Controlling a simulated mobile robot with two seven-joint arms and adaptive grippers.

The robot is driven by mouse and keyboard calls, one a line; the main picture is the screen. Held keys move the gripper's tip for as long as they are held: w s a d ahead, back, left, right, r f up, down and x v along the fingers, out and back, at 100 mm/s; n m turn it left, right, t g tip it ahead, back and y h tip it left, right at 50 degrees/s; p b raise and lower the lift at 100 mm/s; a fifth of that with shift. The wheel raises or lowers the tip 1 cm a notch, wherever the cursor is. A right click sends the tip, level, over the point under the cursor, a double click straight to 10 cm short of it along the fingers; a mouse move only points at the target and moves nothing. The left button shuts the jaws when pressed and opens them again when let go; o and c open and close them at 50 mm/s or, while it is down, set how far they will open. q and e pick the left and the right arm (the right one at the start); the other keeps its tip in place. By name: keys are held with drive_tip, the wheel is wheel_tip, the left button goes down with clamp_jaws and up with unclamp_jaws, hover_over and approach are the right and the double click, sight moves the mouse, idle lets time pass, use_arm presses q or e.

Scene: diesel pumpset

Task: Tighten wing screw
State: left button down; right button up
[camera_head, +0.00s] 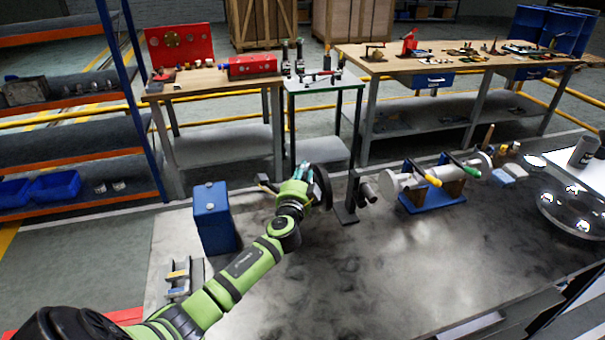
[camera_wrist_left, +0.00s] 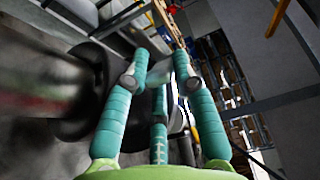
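My left arm reaches over the metal bench top in the head view. Its green gripper (camera_head: 300,174) is beside a dark round wheel (camera_head: 323,188) next to a dark upright bracket (camera_head: 347,200). In the left wrist view the three teal fingers of the left gripper (camera_wrist_left: 160,74) lean inward, with their tips apart. A pale piece shows between the tips; I cannot tell whether they touch it. A dark round part (camera_wrist_left: 85,95) lies just behind the left finger. I cannot make out the wing screw in either view. My right gripper does not show.
A blue box (camera_head: 213,222) stands left of the gripper. Tool tables (camera_head: 215,80) stand behind.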

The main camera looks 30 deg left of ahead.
use_arm(q)
drive_tip(key=shift+r, duration=0.25)
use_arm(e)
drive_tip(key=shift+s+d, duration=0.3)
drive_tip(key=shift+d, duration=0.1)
use_arm(q)
drive_tip(key=shift+a+m+t+h, duration=0.1)
drive_tip(key=shift+m+t+h, duration=0.2)
drive_tip(key=shift+m+h, duration=0.3)
drive_tip(key=shift+a+m+h, duration=0.15)
drive_tip(key=shift+m+h, duration=0.35)
drive_tip(key=shift+h, duration=0.4)
drive_tip(key=m+h+b, duration=0.1)
drive_tip(key=m+h, duration=0.1)
drive_tip(key=h, duration=0.1)
drive_tip(key=shift+a+t, duration=0.15)
drive_tip(key=shift+t, duration=0.25)
drive_tip(key=shift+a+r+m+h+b, duration=0.1)
drive_tip(key=shift+m+h+b, duration=1.1)
drive_tip(key=shift+h, duration=1.2)
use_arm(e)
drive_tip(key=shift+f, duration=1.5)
use_arm(q)
drive_tip(key=shift+m, duration=0.3)
drive_tip(key=c, duration=1.1)
unclamp_jaws()
drive_tip(key=shift+r, duration=0.1)
